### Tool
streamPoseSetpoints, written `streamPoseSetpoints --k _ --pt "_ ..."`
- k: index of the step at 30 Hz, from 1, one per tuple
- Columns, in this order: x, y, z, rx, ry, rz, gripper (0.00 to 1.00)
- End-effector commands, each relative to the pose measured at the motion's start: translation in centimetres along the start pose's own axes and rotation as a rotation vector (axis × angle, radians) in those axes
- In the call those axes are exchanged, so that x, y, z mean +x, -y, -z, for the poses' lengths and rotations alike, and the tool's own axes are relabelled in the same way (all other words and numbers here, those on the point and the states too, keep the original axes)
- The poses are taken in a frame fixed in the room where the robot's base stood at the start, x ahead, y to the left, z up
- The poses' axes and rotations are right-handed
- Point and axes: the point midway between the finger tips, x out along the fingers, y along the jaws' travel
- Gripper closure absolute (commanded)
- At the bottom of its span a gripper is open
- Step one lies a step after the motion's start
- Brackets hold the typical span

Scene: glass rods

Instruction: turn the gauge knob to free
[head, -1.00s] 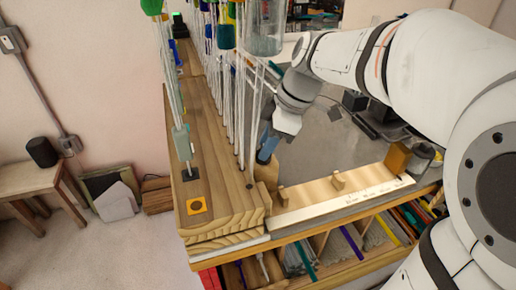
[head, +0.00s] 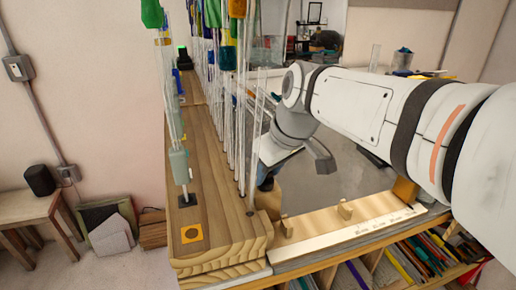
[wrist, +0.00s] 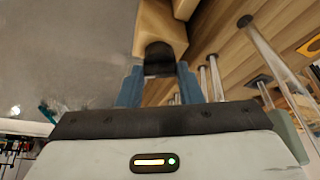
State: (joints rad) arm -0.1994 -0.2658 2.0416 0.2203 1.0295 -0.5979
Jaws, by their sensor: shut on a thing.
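The gauge knob (wrist: 159,57) is dark and round-ended, on the end of a pale wooden block (wrist: 160,22) in the wrist view. My gripper (wrist: 159,82) has its two blue fingers on either side of the knob, shut on it. In the head view my gripper (head: 266,174) reaches down behind the glass rods, beside the wooden rack's right edge. I cannot read which setting the knob is at.
Tall glass rods with coloured tops stand on the wooden rack (head: 208,215), close left of my gripper. A light wooden rail (head: 345,228) with small pegs and markings lies at front right. The grey bench top (head: 350,180) is mostly clear.

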Motion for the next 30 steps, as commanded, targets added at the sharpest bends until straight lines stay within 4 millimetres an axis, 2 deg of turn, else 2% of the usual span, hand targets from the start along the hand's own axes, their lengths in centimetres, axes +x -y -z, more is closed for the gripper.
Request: streamPoseSetpoints --k 20,21,28,30 --pt "0.11 0.28 -0.22 0.052 0.009 -0.015 0.90" --pt "0.10 0.27 -0.20 0.052 0.008 -0.015 0.64" --pt "0.06 0.22 -0.07 0.051 0.004 -0.017 0.46" --pt "0.05 0.21 -0.04 0.051 0.003 -0.017 0.46"
